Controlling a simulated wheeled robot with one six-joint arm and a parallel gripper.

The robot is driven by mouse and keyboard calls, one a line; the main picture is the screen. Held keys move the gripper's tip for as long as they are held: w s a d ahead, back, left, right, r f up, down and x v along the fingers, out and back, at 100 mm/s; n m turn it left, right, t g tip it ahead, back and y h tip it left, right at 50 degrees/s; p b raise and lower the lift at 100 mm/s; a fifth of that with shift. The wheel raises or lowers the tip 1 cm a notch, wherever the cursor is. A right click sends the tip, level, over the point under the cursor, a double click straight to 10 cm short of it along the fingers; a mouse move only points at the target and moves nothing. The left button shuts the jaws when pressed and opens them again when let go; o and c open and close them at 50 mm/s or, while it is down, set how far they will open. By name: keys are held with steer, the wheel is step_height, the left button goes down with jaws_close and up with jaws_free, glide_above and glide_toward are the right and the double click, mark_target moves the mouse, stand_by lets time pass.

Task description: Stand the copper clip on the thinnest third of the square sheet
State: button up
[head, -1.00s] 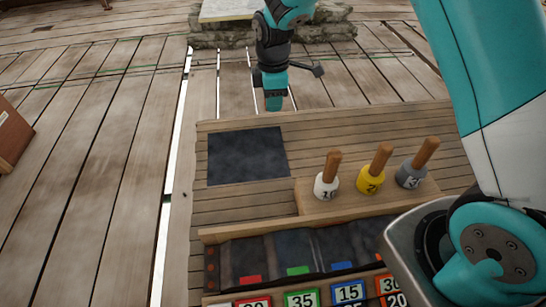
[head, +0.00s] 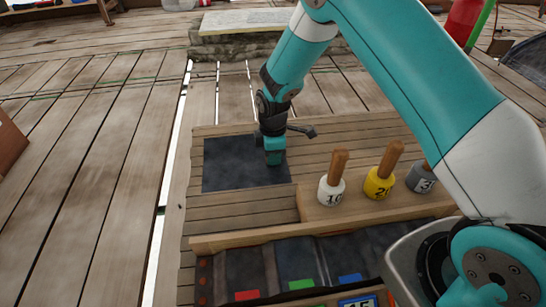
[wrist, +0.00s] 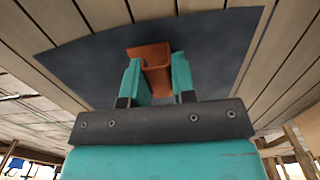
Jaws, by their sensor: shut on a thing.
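The square sheet (head: 228,168) is dark slate grey and lies flat on the plank bench at its left; in the wrist view it fills the background (wrist: 220,45). My gripper (head: 273,158) points down over the right part of the sheet in the head view. In the wrist view my gripper (wrist: 156,85) is shut on the copper clip (wrist: 152,58), an orange-brown channel-shaped piece between the teal fingers. The clip cannot be made out in the head view. I cannot tell whether it touches the sheet, or where the sheet is thinnest.
White (head: 331,191), yellow (head: 379,183) and grey (head: 421,178) numbered tools with wooden handles stand on a raised board (head: 312,207) right of the sheet. In front, a tray (head: 230,243) holds dark sheets with red, green and blue tags. Bare planks lie between sheet and tray.

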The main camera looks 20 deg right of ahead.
steer(key=o, duration=0.9)
steer(key=shift+f, duration=0.1)
